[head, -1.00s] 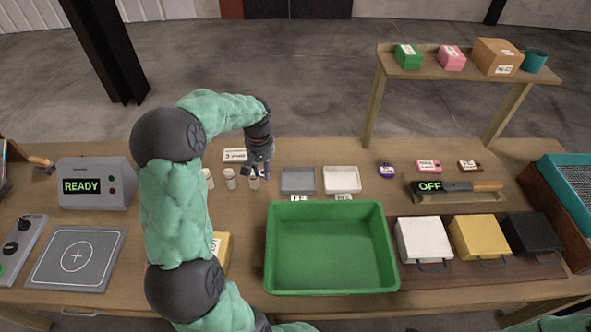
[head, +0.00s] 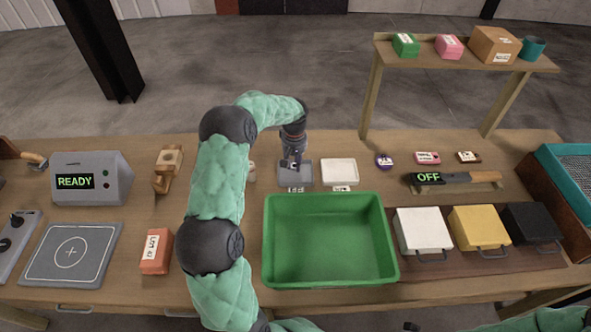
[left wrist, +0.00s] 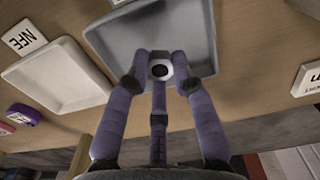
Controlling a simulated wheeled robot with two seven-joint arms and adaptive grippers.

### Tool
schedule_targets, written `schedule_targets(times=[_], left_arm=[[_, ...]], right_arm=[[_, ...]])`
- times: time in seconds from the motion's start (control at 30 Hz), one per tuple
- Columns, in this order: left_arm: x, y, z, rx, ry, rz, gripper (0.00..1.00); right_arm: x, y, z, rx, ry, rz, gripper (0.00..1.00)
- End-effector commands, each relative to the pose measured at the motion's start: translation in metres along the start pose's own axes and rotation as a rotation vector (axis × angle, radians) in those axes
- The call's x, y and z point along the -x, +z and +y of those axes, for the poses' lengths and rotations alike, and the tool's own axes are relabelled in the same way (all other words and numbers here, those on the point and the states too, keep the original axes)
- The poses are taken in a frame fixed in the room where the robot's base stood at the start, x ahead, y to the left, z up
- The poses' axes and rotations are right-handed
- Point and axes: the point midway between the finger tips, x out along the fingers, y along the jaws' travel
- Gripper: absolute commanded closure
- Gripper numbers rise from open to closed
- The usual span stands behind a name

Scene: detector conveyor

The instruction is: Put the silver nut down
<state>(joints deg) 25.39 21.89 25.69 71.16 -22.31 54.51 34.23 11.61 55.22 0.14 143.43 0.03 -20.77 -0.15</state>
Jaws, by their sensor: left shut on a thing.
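My left gripper (head: 292,162) is over the grey tray (head: 308,181), pointing down. In the left wrist view its purple fingers (left wrist: 160,85) are closed on the silver nut (left wrist: 160,69), a small pale ring with a dark centre. The grey tray (left wrist: 205,22) lies behind the nut in that view. I cannot tell whether the nut touches the tray floor. In the head view the nut is hidden by the gripper. My right gripper is not in view.
A white tray (head: 339,171) sits just right of the grey tray, and a large green bin (head: 330,282) stands in front of both. A purple round item (head: 384,160) lies further right. An orange box (head: 156,251) is left of my arm.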

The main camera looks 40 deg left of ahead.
Motion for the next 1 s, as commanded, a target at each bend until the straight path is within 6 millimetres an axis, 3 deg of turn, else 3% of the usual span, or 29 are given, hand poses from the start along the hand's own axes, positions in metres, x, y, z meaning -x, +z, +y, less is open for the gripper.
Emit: schedule_targets(times=[0.23,0.67,0.7,0.77,1.0], left_arm=[[-0.034,-0.002,0.004,0.000,-0.001,-0.002,1.00],[-0.040,-0.002,0.004,-0.001,0.000,0.000,1.00],[-0.039,-0.002,0.004,-0.001,0.000,0.000,0.66],[-0.039,-0.002,0.004,-0.001,0.000,0.000,0.51],[-0.039,-0.002,0.004,-0.001,0.000,0.000,0.51]], right_arm=[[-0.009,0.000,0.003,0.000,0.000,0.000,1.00],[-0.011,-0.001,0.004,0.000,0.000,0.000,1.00],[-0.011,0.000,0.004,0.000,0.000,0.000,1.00],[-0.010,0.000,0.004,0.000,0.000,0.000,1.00],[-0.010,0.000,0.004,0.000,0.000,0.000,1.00]])
